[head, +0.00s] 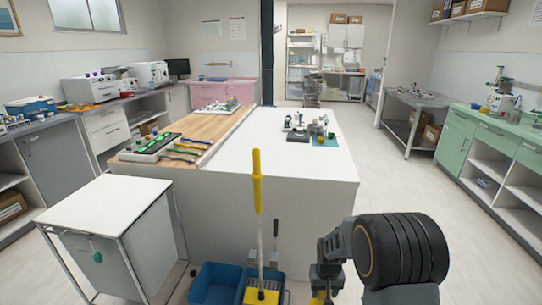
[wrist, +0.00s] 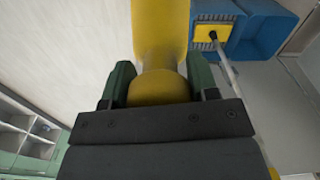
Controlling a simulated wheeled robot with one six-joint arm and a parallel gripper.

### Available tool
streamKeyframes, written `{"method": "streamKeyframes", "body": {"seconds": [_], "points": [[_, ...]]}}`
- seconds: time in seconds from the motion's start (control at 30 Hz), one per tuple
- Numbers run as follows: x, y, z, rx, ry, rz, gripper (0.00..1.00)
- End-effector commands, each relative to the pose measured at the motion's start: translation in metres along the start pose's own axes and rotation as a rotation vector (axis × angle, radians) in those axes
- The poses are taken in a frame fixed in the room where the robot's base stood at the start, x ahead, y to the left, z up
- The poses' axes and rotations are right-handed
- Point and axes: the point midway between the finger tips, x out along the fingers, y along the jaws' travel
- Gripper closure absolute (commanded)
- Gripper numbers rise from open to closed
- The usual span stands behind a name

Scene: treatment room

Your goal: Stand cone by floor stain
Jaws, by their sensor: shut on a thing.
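A yellow cone (wrist: 160,30) fills the top middle of the wrist view. Its rounded end sits between the two green-grey fingers of my gripper (wrist: 161,84), which is shut on it. In the head view my gripper (head: 326,272) is low, right of the bottom middle, with a bit of yellow (head: 318,298) just below it. The cone's far end runs out of the wrist view, so I cannot tell whether it touches the floor. I see no floor stain in either view.
A blue mop bucket (head: 214,283) with a yellow-handled mop (head: 257,185) stands left of my gripper, against the white island (head: 285,150). A white-topped trolley (head: 100,205) is at left. Green cabinets (head: 490,145) line the right. Floor (head: 400,190) between island and cabinets is clear.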

Motion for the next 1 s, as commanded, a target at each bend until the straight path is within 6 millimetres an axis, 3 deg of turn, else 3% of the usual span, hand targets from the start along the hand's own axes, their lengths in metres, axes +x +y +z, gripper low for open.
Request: {"method": "streamKeyframes", "body": {"seconds": [0.03,0.3,1.0], "points": [[-0.01,0.0,0.001,0.0,-0.001,0.0,0.69],[-0.024,0.0,0.009,0.0,-0.002,0.0,0.69],[-0.025,0.0,0.015,-0.001,0.002,0.0,0.69]]}}
